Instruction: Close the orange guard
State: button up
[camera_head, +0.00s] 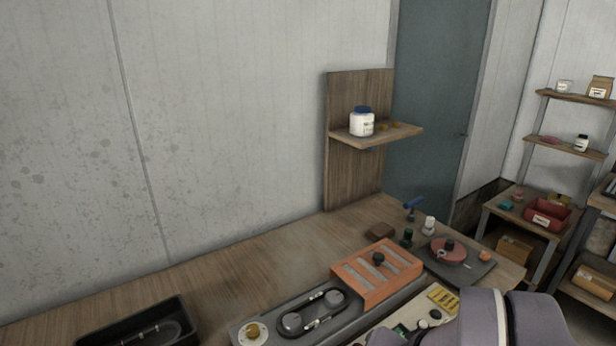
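The orange guard (391,284) is a slotted cover with a dark knob (378,258) on top. It lies over the right part of a long grey machine base (346,336) on the wooden bench. Left of the guard, a belt on pulleys (312,312) shows uncovered. A pale round dial (253,330) sits at the base's left end. My arm's grey links rise at the bottom right, in front of the bench. My gripper does not show in this view.
A black tray (139,334) stands at the front left of the bench (237,268). Right of the guard is a dark plate with a red disc (449,251), near small bottles and a blue-handled tool (411,207). A yellow label (443,299) and control panel are close to my arm. A wall shelf (396,137) holds a white jar.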

aim_at(375, 255)
jog(key=i+l, duration=0.15)
jog(key=l, duration=0.15)
jog(key=i+l, duration=0.1)
jog(key=l, duration=0.25)
jog(key=i+l, duration=0.15)
jog(key=l, duration=0.15)
jog(key=i+l, duration=0.1)
jog(key=l, duration=0.25)
